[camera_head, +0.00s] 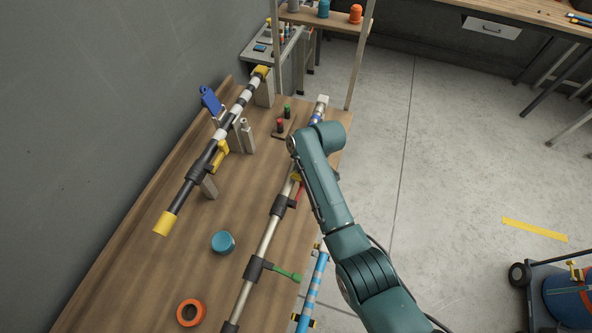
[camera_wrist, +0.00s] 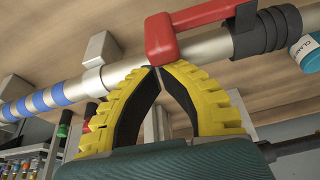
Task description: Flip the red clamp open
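The red clamp (camera_wrist: 160,38) sits around the light metal pipe (camera_wrist: 210,45) in the wrist view, with its lever (camera_wrist: 205,14) running to the right along the pipe. In the head view the red clamp (camera_head: 299,194) shows as a small red strip beside the pipe, partly hidden by my arm. My gripper (camera_wrist: 157,69) has yellow ribbed fingers with black pads. Its tips meet just below the clamp's lower edge, with nothing visible between them. I cannot tell whether the tips touch the clamp. In the head view only a bit of yellow finger shows beside my arm.
A green-levered clamp (camera_head: 287,274) sits nearer on the same pipe. A black and white pipe (camera_head: 215,150) with a blue clamp (camera_head: 210,100) runs along the left. A teal cap (camera_head: 223,242) and an orange ring (camera_head: 191,312) lie on the wooden bench (camera_head: 130,285).

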